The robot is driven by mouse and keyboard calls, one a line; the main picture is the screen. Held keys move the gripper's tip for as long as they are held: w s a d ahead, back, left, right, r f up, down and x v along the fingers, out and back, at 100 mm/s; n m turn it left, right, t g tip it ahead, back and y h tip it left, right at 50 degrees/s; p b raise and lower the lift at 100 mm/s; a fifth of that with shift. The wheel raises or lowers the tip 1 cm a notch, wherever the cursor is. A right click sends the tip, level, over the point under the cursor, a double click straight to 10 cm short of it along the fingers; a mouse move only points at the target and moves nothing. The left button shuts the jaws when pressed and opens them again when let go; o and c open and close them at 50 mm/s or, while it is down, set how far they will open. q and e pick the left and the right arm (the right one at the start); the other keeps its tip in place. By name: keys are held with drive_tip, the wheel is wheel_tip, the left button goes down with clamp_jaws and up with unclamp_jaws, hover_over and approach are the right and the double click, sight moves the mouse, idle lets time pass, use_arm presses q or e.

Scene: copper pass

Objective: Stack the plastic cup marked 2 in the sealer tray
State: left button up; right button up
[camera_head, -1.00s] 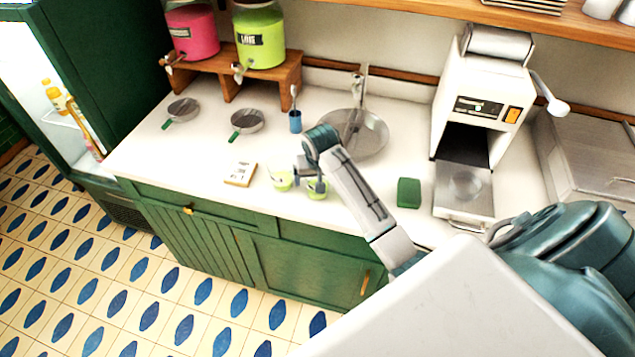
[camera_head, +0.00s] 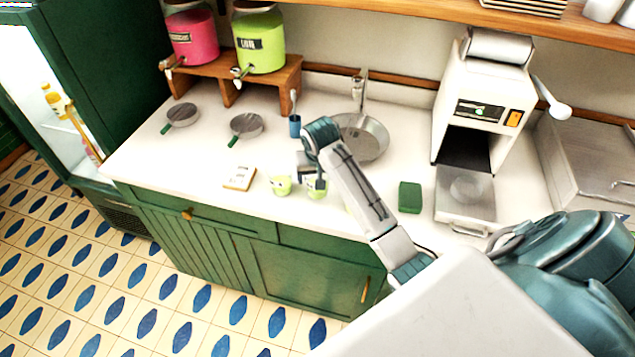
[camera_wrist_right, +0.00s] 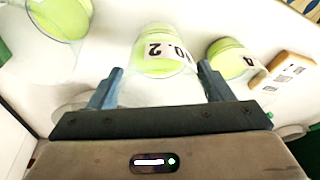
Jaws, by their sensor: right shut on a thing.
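The clear plastic cup marked 2 (camera_wrist_right: 165,52), with pale green contents, stands between my right gripper's fingers (camera_wrist_right: 161,70) in the right wrist view. The right gripper is shut on it. In the head view the cup (camera_head: 316,192) stands on the counter, partly covered by the gripper (camera_head: 313,172). The sealer tray (camera_head: 451,209) is a metal slide with a round recess, pulled out in front of the white sealer (camera_head: 480,85). The right gripper is well left of the tray. My left gripper is not in view.
A green cup marked 4 (camera_wrist_right: 229,58) stands beside the held cup, near a small card (camera_head: 240,177). Another green-filled clear cup (camera_wrist_right: 60,18) shows in the wrist view. A green block (camera_head: 410,197) lies between the arm and the tray. A round sink (camera_head: 365,140) is behind.

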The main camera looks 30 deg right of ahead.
drive_tip(key=shift+r, duration=0.4)
drive_tip(key=s+a+r, duration=0.1)
drive_tip(key=s+a, duration=0.7)
drive_tip(key=s, duration=0.5)
drive_tip(key=shift+s+a+r, duration=0.15)
drive_tip(key=shift+s+r, duration=0.15)
drive_tip(key=shift+r, duration=0.1)
idle(1.1)
